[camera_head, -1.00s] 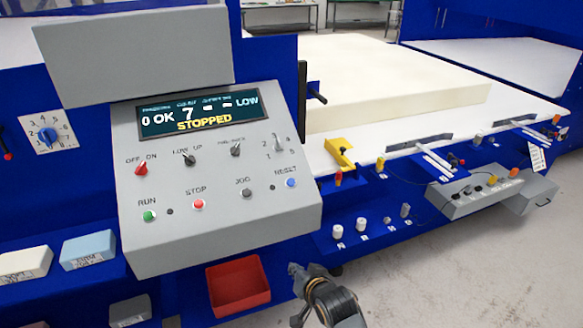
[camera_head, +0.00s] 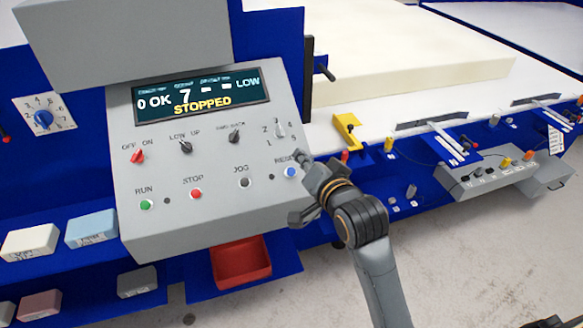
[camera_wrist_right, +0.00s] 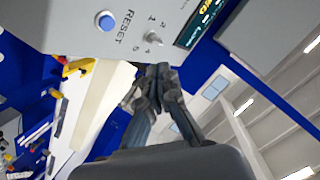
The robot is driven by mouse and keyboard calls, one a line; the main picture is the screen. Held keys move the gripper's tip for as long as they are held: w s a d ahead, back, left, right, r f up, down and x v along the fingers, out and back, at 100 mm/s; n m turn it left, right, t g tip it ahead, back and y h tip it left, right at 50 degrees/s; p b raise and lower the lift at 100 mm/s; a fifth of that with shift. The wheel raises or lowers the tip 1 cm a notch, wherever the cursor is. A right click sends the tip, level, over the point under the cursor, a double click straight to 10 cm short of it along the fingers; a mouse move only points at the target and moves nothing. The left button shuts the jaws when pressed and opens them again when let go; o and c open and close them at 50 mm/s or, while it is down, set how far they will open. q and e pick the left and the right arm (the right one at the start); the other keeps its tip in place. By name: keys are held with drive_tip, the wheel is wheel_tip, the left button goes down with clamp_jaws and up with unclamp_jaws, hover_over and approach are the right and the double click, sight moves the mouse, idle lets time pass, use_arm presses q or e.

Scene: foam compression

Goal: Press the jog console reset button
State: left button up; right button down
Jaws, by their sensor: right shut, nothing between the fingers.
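The grey jog console (camera_head: 215,215) has a sloped face with a display (camera_head: 200,101) that reads "STOPPED". The blue reset button (camera_head: 290,172) is at the right end of its lower row, under the label RESET. In the right wrist view the reset button (camera_wrist_right: 105,21) shows at the upper left, clear of the fingers. My right gripper (camera_head: 301,158) is shut and empty. Its fingertips are just above and right of the button in the head view; I cannot tell the gap to the console face. It also shows in the right wrist view (camera_wrist_right: 157,72). My left gripper is out of view.
A red stop button (camera_head: 196,194), a green run button (camera_head: 146,205) and a jog button (camera_head: 244,182) share the console face. A numbered selector switch (camera_head: 280,129) is just above the fingertips. A red bin (camera_head: 241,264) hangs below. A yellow clamp (camera_head: 347,131) stands to the right.

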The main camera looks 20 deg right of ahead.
sight(291, 172)
drive_tip(key=w+f+b, duration=0.1)
drive_tip(key=f+b, duration=0.1)
drive_tip(key=w+f+b, duration=0.1)
drive_tip(key=f+b, duration=0.1)
drive_tip(key=w+f+b, duration=0.1)
drive_tip(key=f+b, duration=0.1)
drive_tip(key=shift+w+f, duration=0.1)
drive_tip(key=shift+w, duration=0.2)
drive_tip(key=shift+w+a+f+b, duration=0.1)
drive_tip(key=shift+w+f+b, duration=0.4)
drive_tip(key=shift+f+b, duration=0.15)
drive_tip(key=shift+w+f, duration=0.1)
drive_tip(key=shift+f, duration=0.1)
idle(0.8)
drive_tip(key=shift+w+f, duration=0.1)
drive_tip(key=shift+f, duration=0.1)
